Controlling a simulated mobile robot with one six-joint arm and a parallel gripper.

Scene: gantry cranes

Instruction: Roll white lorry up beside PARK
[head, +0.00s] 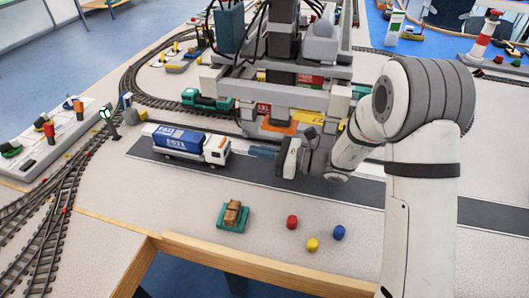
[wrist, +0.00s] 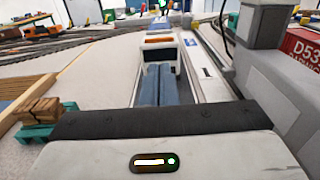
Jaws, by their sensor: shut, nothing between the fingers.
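The white lorry (head: 217,151) stands on the dark road strip, its cab facing right towards my gripper and a blue container on its back. My gripper (head: 252,152) is shut and empty, with blue fingers held low over the road. Its tips point at the front of the cab, with a small gap visible in the head view. In the wrist view the cab (wrist: 160,41) is straight ahead of the closed fingers (wrist: 157,85); contact cannot be told there. I cannot make out any PARK lettering in either view.
The gantry crane (head: 285,88) stands just behind the road. A green pallet with a brown load (head: 233,215) and red, yellow and blue pegs (head: 312,244) lie in front. A signal post (head: 109,122) stands left of the road. The road is clear to the right, beyond my arm.

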